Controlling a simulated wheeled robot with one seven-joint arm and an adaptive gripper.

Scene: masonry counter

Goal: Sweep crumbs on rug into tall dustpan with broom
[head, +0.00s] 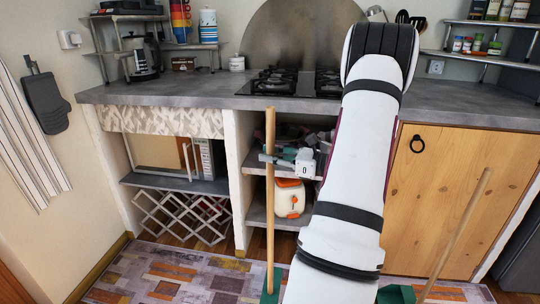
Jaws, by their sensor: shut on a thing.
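My gripper (270,158) is shut around the upper part of a long, upright wooden handle. The handle seems to belong to the broom (270,220); its green lower end is cut off at the bottom edge. A second wooden handle leans to the right, with a green part beside its foot; this appears to be the tall dustpan (456,234), mostly below the frame. My arm hides the floor between the two. The patterned rug (165,272) lies along the bottom. I cannot make out crumbs on it.
The grey counter (180,88) with a gas hob (290,82) runs across behind. Below are open shelves with an orange-and-white container (289,198), a lattice rack (190,213) and a wooden cupboard door (440,190). The rug at left is clear.

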